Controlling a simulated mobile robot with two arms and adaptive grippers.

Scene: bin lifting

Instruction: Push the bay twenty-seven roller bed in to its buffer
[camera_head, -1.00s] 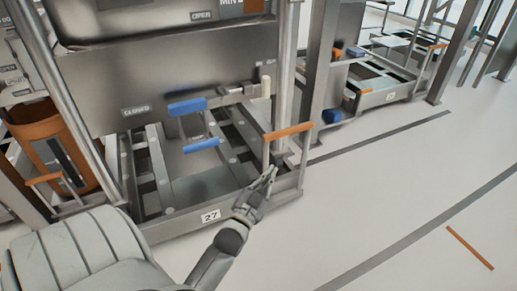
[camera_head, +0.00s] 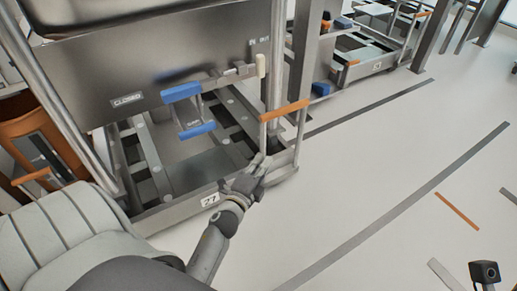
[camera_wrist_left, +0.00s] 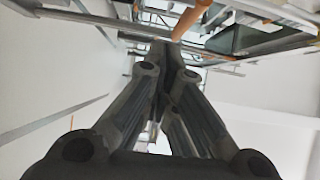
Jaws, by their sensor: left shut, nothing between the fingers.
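The bay twenty-seven roller bed is a low grey metal frame (camera_head: 172,212) with a "27" plate (camera_head: 210,200), standing under a steel bin housing. An orange handle bar (camera_head: 285,110) stands on posts at its right front corner. My left gripper (camera_head: 262,160) is shut and empty, its fingertips low beside the handle posts, below the orange bar. I cannot tell whether they touch. In the left wrist view the closed fingers (camera_wrist_left: 172,50) point toward the frame, with the orange bar (camera_wrist_left: 190,20) just beyond.
Blue handles (camera_head: 182,92) hang on the housing above the bed. An orange-brown bin (camera_head: 35,140) stands at left. Another roller bed (camera_head: 365,67) is at the back. A small dark device (camera_head: 485,272) shows at lower right.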

